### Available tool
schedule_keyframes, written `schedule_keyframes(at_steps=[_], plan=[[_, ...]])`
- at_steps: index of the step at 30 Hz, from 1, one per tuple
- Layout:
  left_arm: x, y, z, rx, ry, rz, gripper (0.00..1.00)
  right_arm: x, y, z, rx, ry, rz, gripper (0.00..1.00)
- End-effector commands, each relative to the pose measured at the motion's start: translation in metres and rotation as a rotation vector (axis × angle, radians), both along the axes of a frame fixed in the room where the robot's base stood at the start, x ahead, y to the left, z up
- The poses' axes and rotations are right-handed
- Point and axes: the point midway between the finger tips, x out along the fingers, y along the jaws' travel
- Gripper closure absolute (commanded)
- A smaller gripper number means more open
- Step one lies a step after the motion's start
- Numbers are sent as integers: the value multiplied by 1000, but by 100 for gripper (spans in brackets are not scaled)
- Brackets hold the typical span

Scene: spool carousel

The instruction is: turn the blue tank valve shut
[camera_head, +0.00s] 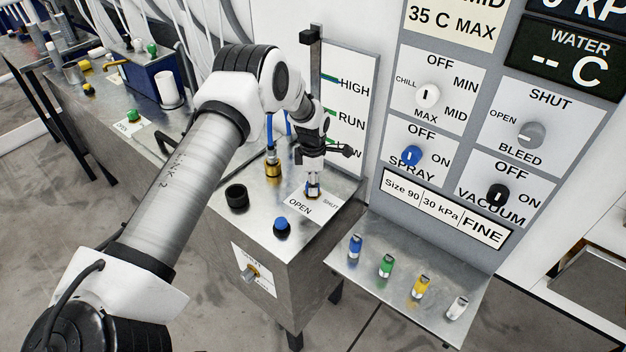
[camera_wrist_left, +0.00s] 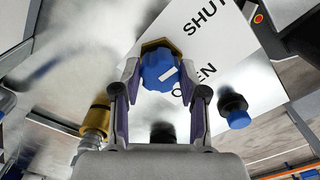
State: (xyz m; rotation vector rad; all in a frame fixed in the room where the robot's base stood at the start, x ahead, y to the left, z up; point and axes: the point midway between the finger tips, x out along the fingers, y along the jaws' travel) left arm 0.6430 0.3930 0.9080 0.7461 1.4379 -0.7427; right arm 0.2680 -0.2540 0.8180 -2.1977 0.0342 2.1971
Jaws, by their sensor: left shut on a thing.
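The blue tank valve knob (camera_wrist_left: 158,70) sits on a brass base (camera_wrist_left: 155,44) and carries a white mark. In the left wrist view it is between the two fingers of my left gripper (camera_wrist_left: 160,76), which is shut on it. In the head view my left gripper (camera_head: 313,168) points down at the valve (camera_head: 313,188) on the metal cabinet top and partly hides it. The white label (camera_head: 300,207) beside the valve reads OPEN and SHUT. The white mark lies slanted, and I cannot tell exactly which word it points at. My right gripper is not in view.
A blue push button (camera_head: 282,226), a black knob (camera_head: 237,195) and a brass hose fitting (camera_head: 273,168) stand near the valve. A gauge board (camera_head: 350,110) rises behind it. A control panel (camera_head: 385,190) and a shelf (camera_head: 400,292) with coloured pieces are to the right.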

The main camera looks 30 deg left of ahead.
Motion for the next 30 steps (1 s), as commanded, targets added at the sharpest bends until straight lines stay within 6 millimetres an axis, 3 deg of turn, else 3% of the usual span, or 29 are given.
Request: schedule_keyframes(at_steps=[9,22,23,24,25,30], plan=[[-4,0,-4,-1,10,98,92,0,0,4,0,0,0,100],[-4,0,-5,-2,12,108,92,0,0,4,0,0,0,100],[-4,0,-5,-2,12,108,54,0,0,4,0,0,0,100],[-4,0,-5,-2,12,108,40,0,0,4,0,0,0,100],[-4,0,-5,-2,12,107,32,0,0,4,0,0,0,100],[-2,0,-3,0,7,107,32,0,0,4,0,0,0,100]])
